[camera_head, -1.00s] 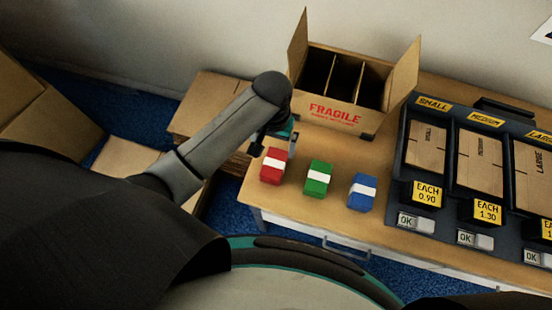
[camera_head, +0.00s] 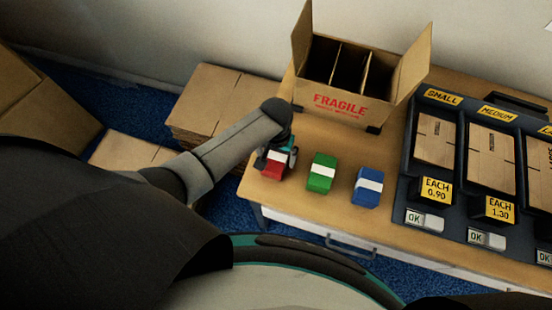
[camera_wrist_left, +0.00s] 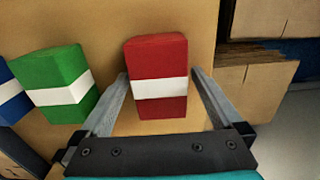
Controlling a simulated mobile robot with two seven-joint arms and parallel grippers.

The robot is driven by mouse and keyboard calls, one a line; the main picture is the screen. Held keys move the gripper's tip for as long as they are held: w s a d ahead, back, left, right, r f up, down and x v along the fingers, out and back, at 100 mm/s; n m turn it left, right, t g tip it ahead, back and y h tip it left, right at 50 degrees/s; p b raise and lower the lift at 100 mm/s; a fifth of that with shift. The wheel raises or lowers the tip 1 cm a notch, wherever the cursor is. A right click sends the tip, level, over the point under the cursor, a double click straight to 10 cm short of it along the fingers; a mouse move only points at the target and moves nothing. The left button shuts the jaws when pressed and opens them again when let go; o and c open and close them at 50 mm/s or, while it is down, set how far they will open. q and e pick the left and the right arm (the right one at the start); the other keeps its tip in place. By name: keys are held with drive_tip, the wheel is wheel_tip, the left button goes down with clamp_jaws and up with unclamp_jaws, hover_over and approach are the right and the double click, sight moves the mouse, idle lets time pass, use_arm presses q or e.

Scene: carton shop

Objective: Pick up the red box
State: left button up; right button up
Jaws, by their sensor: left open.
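The red box (camera_head: 273,170) with a white band stands near the left front edge of the wooden table. My left gripper (camera_head: 277,160) is over it and hides its upper part in the head view. In the left wrist view the red box (camera_wrist_left: 159,72) shows between the two open fingers of my left gripper (camera_wrist_left: 160,85), one on each side, with small gaps visible near the box. The fingers do not appear to press on it. My right gripper is not in view.
A green box (camera_head: 321,173) and a blue box (camera_head: 367,187) stand to the right of the red one. A divided FRAGILE carton (camera_head: 340,106) stands behind. A dark rack (camera_head: 408,190) of flat cartons is at right. Cardboard stacks (camera_head: 205,95) lie left of the table.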

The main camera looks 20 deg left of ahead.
use_arm(q)
drive_tip(key=c, duration=1.4)
